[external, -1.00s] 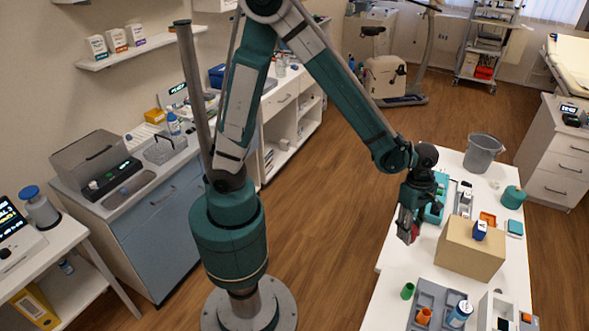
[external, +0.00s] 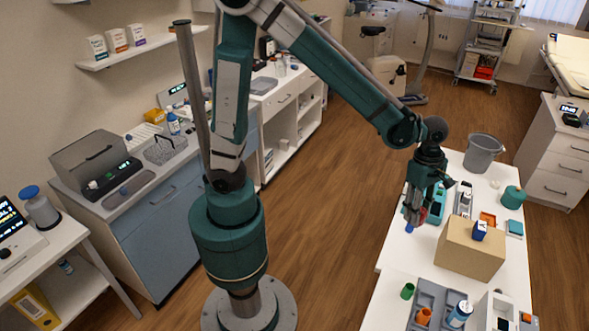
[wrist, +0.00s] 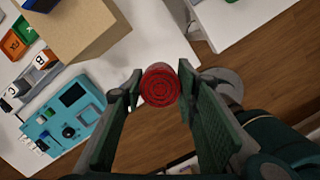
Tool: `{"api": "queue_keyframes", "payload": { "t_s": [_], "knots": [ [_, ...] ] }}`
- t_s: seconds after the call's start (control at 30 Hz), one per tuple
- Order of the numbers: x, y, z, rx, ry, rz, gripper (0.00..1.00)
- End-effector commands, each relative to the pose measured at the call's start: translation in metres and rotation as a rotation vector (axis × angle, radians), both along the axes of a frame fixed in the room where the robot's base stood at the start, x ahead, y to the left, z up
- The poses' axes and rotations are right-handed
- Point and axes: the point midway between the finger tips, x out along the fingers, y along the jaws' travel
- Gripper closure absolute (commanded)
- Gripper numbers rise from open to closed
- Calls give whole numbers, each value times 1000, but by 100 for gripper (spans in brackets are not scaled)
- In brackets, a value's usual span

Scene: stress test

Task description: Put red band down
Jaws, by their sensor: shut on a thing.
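The red band (wrist: 160,88) shows in the wrist view as a round, ridged red coil between the two fingers of my gripper (wrist: 161,80). My gripper is shut on it. In the external view, my gripper (external: 416,211) points down over the near left part of the white table (external: 392,258). I cannot tell how high the band is above the table.
A teal device (wrist: 65,118) lies beside my gripper. A cardboard box (external: 470,250) stands to the right, with a small blue box (external: 479,230) on top. A grey bin (external: 483,153) is at the back. A grey tray (external: 432,302) and a green cup (external: 407,291) are at the front.

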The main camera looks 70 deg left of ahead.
Motion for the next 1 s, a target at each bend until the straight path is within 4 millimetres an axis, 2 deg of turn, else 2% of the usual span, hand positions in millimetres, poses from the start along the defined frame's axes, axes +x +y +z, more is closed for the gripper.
{"api": "queue_keyframes", "payload": {
  "t_s": [0.37, 0.47, 1.0],
  "knots": [
    [43, 1, 6, 1, 0, 68, 82],
    [60, 2, 8, 1, 0, 94, 82],
    [191, 24, 14, 1, 2, 312, 82]
  ]
}}
